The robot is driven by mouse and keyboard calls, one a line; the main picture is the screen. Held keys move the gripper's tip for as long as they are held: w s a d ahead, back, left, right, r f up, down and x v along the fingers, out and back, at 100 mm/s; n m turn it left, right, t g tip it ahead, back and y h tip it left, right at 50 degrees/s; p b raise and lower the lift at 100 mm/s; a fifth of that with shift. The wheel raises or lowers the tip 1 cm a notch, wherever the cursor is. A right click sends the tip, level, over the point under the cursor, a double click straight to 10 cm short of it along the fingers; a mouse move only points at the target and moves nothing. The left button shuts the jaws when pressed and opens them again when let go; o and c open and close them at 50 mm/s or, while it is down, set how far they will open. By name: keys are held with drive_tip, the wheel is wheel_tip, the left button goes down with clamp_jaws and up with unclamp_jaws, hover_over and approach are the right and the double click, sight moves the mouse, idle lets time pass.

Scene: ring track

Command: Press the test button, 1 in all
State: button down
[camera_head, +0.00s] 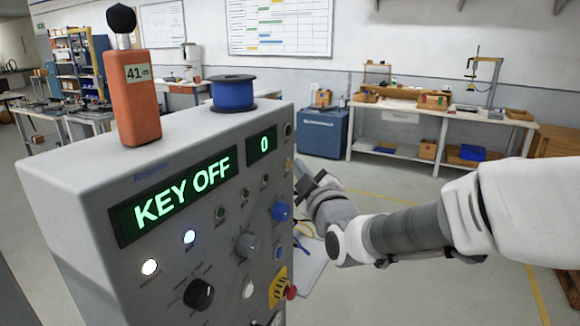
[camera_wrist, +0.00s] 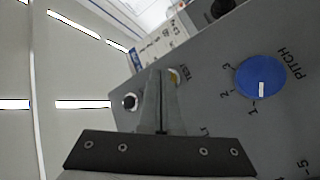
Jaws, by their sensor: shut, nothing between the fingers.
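The grey control panel (camera_head: 70,190) stands at the left of the head view, its large display (camera_head: 180,195) reading "KEY OFF" and a small display (camera_head: 262,145) reading "0". In the head view my gripper (camera_head: 299,168) is at the panel's right edge.
A blue PITCH knob (camera_wrist: 262,76) sits right of my fingers. A dark round control (camera_wrist: 130,101) lies just left of them. An orange meter (camera_head: 135,100) and a blue spool (camera_head: 233,93) stand on the panel's top. A workbench (camera_head: 440,115) stands behind, with open floor before it.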

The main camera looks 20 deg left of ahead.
drive_tip(key=shift+a, duration=0.2)
idle(0.5)
drive_tip(key=shift+d+b, duration=0.15)
drive_tip(key=shift+b, duration=0.15)
drive_tip(key=shift+s+d, duration=0.1)
drive_tip(key=shift+d, duration=0.55)
drive_tip(key=shift+s+d, duration=0.2)
drive_tip(key=shift+d, duration=2.3)
